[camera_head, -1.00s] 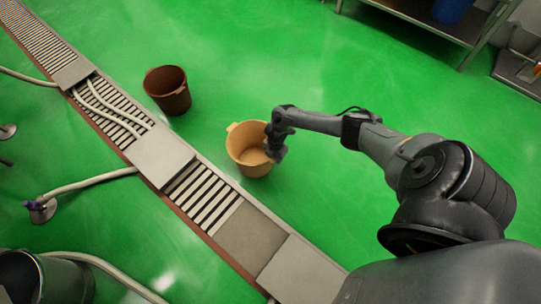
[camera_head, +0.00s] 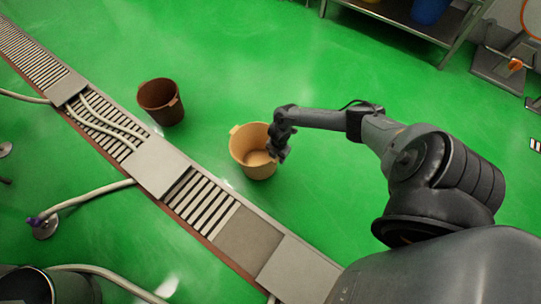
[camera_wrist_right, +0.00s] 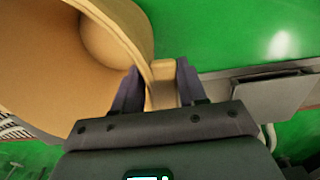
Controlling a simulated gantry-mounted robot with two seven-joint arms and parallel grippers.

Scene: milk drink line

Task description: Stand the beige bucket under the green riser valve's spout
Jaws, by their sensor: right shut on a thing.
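The beige bucket (camera_head: 240,147) is upright in the head view, to the right of the drain channel. My right gripper (camera_head: 279,151) is at its right side. In the right wrist view the bucket (camera_wrist_right: 45,60) fills the upper left, and my right gripper (camera_wrist_right: 159,72) is shut on the lug at its rim, one finger on each side. I cannot tell whether the bucket's base touches the floor. I cannot make out a green riser valve or its spout in these frames. My left gripper is not in view.
A brown bucket (camera_head: 158,105) stands beside the channel (camera_head: 160,170). Pale hoses lie across and along it. A purple-handled valve (camera_head: 36,221) is at the left. A metal shelf (camera_head: 400,22) and an orange-handled fitting (camera_head: 515,65) are at the upper right. Green floor between is clear.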

